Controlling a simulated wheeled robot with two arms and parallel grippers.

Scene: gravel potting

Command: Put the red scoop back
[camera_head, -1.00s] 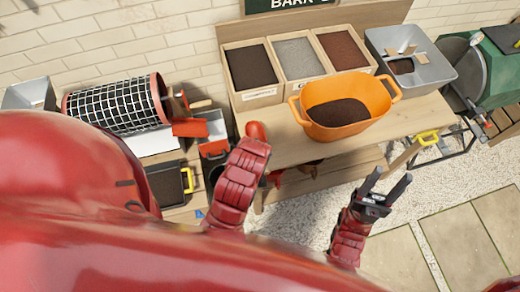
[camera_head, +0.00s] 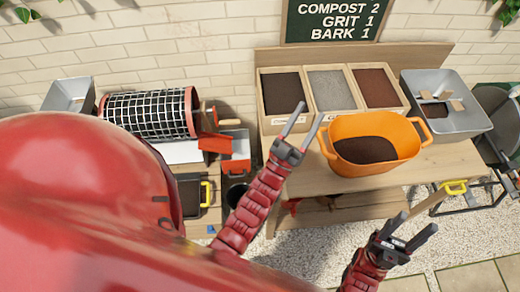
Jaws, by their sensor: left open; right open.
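I cannot pick out the red scoop for certain. A small red item (camera_head: 292,207) shows partly under the bench, too small to identify. My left gripper (camera_head: 303,119) is open, with nothing visible between its fingers, in front of the soil bins and left of the orange tub (camera_head: 375,165). My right gripper (camera_head: 416,225) is open and empty, low in front of the bench. The orange tub stands on the bench with dark mix inside.
Three wooden bins (camera_head: 281,121) of dark, grey and reddish-brown material stand behind the tub. A grey tray (camera_head: 455,122) is at right. A mesh drum (camera_head: 148,115) with orange-red parts (camera_head: 215,143) is at left.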

